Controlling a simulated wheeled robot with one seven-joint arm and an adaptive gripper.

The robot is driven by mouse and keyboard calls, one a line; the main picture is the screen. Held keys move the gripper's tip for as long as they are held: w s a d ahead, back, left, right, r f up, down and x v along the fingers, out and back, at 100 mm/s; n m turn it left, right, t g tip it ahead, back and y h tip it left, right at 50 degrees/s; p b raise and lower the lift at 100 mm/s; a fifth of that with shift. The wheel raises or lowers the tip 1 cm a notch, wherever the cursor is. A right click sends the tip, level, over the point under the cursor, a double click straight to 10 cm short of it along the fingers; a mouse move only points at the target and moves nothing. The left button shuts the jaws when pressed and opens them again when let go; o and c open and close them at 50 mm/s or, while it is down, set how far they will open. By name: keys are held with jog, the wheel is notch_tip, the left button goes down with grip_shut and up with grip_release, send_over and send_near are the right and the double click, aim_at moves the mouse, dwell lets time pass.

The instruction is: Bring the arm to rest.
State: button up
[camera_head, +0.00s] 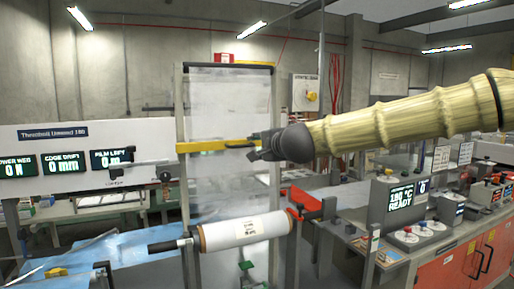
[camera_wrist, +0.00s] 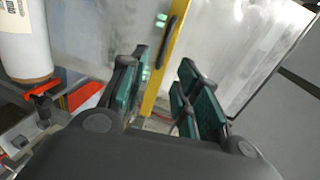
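My gripper (camera_head: 258,147) is at the end of my arm, which reaches in from the right in a yellowish ribbed sleeve in the head view. It is in front of the upright film sheet (camera_head: 228,100), near the right end of a yellow bar (camera_head: 215,145). In the wrist view my gripper (camera_wrist: 160,95) has its green-padded fingers apart, with nothing held between them. The yellow bar (camera_wrist: 163,60), with a dark handle on it, shows beyond the gap. I cannot tell its exact distance from the fingers.
A white film roll (camera_head: 243,231) lies across below the gripper. A display panel (camera_head: 90,158) stands left, over a blue surface (camera_head: 130,255). A control box reading "READY" (camera_head: 392,203) and a bench with orange doors (camera_head: 465,262) stand right. A red bracket (camera_head: 304,200) sits beside the roll.

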jog(key=shift+f, duration=0.15)
notch_tip(320, 180, down, 18)
jog(key=r+n+g+h, duration=0.1)
jog(key=n+g, duration=0.1)
jog(key=s+d+f+n+g+h, duration=0.15)
jog(key=s+f, duration=0.35)
jog(key=f, duration=0.7)
jog(key=s+d+f+n+g, duration=0.15)
jog(key=s+f, duration=0.25)
jog(key=f, duration=0.8)
jog(key=s+f+n+g+h, duration=0.15)
jog(key=s+f, duration=0.35)
jog(key=f, duration=0.7)
jog(key=s+d+f+n+g, duration=0.2)
jog(key=s+d+f, duration=0.1)
jog(key=s+f, duration=0.55)
jog(key=s+d+f+n+g, duration=0.1)
jog(key=s+d+f+g, duration=0.15)
jog(key=s+f, duration=0.6)
jog(key=s+d+f+n+g, duration=0.1)
jog(key=s+d+f+n, duration=0.1)
jog(key=s, duration=1)
jog(key=s+d+f+n+g+h, duration=0.1)
jog(key=s+d+f, duration=0.3)
jog(key=s, duration=0.8)
jog(key=d+n+g, duration=0.1)
jog(key=d, duration=0.1)
jog(key=shift+s+d+f+g, duration=0.25)
jog(key=shift+d+f+g, duration=0.05)
jog(key=shift+d+f, duration=0.1)
